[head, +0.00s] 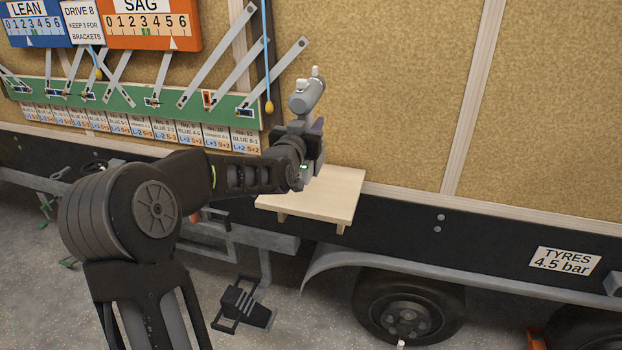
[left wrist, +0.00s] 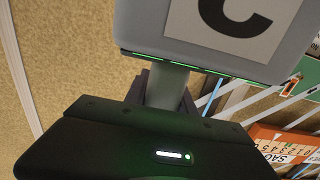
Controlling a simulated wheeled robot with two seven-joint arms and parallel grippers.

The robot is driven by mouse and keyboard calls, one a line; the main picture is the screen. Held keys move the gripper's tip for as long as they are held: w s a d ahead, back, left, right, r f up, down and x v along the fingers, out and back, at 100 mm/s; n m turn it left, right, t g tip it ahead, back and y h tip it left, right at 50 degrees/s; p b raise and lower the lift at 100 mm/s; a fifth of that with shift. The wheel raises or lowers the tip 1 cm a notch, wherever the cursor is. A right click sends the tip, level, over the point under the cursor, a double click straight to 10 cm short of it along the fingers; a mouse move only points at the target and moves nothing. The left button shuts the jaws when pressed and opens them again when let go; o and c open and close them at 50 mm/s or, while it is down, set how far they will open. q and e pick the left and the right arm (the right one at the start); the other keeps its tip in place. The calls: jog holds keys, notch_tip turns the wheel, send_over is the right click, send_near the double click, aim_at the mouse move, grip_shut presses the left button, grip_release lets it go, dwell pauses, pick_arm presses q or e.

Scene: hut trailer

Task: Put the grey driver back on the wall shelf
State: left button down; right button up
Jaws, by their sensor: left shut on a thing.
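The grey driver (head: 308,94) is upright in my left gripper (head: 308,128), its rounded grey body above the jaws. In the left wrist view, its grey handle (left wrist: 167,86) is between the jaws, and a grey block (left wrist: 205,32) with a large letter C shows beyond. The wall shelf (head: 335,193) is a pale wooden board on brackets against the trailer side, with its visible top bare. The driver appears above the shelf's left back part, apart from it. My left wrist hides the shelf's left back corner. My right gripper is not in view.
A wheel (head: 408,315) and mudguard are below the shelf. The tan wall (head: 390,80) right of the driver is clear.

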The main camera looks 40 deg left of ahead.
pick_arm(q)
jog(key=shift+s+d+r, duration=0.25)
jog(key=shift+d+r, duration=0.05)
jog(key=shift+r, duration=0.2)
jog(key=shift+w+a+f, duration=0.1)
jog(key=shift+a+f, duration=0.05)
jog(key=shift+f, duration=0.25)
jog(key=shift+f+p, duration=0.7)
jog(key=shift+f, duration=2.1)
notch_tip(320, 180, down, 4)
jog(key=shift+r+p, duration=0.25)
jog(key=shift+p, duration=0.2)
jog(key=shift+f, duration=0.1)
